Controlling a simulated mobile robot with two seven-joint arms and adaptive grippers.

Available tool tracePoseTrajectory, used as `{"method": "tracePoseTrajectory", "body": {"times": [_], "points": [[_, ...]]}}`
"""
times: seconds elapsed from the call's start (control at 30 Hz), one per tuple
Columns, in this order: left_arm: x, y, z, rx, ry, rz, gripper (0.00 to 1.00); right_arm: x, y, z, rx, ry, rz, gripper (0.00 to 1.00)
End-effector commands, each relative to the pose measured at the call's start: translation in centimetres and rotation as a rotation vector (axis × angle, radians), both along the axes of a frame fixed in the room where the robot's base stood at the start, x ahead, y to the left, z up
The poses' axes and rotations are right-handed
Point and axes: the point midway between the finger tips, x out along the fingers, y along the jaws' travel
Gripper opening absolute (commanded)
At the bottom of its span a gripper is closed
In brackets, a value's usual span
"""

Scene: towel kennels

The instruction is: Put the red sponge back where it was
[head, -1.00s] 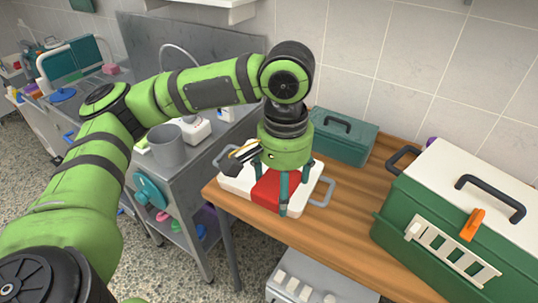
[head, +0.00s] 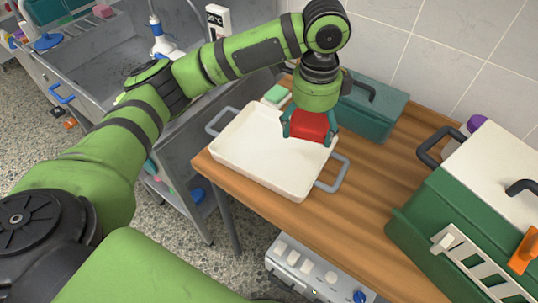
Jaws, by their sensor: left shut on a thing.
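My left gripper (head: 308,136) is shut on the red sponge (head: 309,124), with a finger on each side of it. The sponge shows over the far right part of a white tray (head: 262,156) with grey handles; it appears held above the tray, but the exact height is hard to tell. The inside of the tray looks empty where it shows. My right gripper is not in view.
The tray stands on a wooden table (head: 345,215). A small green and white block (head: 277,95) lies behind it. A teal toolbox (head: 372,112) stands at the back, and a green carrier with a white lid (head: 500,165) on the right. Bare wood lies between tray and carrier.

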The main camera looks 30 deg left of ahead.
Motion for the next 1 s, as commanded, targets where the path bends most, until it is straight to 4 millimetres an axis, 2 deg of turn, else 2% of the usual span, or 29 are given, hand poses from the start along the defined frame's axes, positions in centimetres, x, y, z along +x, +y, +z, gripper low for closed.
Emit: {"method": "tracePoseTrajectory", "body": {"times": [0.03, 0.1, 0.33, 0.47, 0.7, 0.8, 1.0], "points": [[0.3, -0.4, -1.1, 0.000, 0.007, -0.080, 0.57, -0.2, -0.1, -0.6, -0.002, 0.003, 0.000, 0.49], [0.7, -0.6, -1.9, 0.004, 0.010, -0.178, 0.57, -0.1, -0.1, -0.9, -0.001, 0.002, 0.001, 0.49], [1.1, -0.4, -3.1, 0.009, 0.016, -0.325, 0.57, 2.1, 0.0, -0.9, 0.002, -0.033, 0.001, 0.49], [0.9, 1.9, -4.3, 0.012, 0.019, -0.329, 0.57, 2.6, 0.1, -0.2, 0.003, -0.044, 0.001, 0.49], [0.5, 7.4, -7.6, 0.012, 0.020, -0.327, 0.57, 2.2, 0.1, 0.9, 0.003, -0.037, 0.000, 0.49], [0.5, 9.1, -8.7, 0.011, 0.018, -0.330, 0.57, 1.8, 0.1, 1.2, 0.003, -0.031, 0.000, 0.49], [0.4, 10.7, -9.9, 0.009, 0.016, -0.333, 0.57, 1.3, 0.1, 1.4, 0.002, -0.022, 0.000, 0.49]]}}
